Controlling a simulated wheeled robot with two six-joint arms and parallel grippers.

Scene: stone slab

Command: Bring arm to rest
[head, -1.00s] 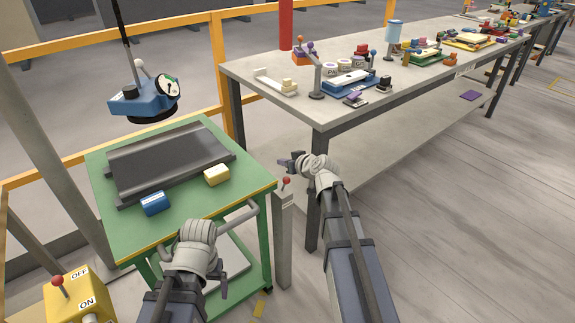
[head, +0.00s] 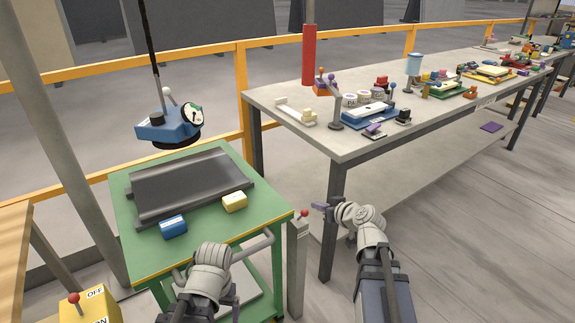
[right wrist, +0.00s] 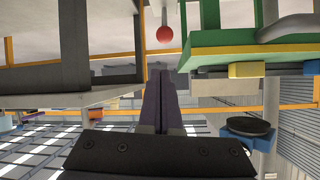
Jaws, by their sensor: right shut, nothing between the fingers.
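My right gripper (head: 319,206) is in the head view in front of the long table's near corner, apart from it. In the right wrist view its two dark fingers (right wrist: 162,98) lie together with nothing between them. My left arm comes up at the bottom of the head view, by the green cart's front handle. Its gripper (head: 234,300) is mostly hidden behind the wrist, so its jaws cannot be made out.
A green cart (head: 143,255) carries a dark grey slab (head: 190,183), a blue block (head: 173,226) and a yellow block (head: 234,202). A blue device (head: 168,124) hangs above. The long table (head: 290,97) holds many small items. Floor at right is clear.

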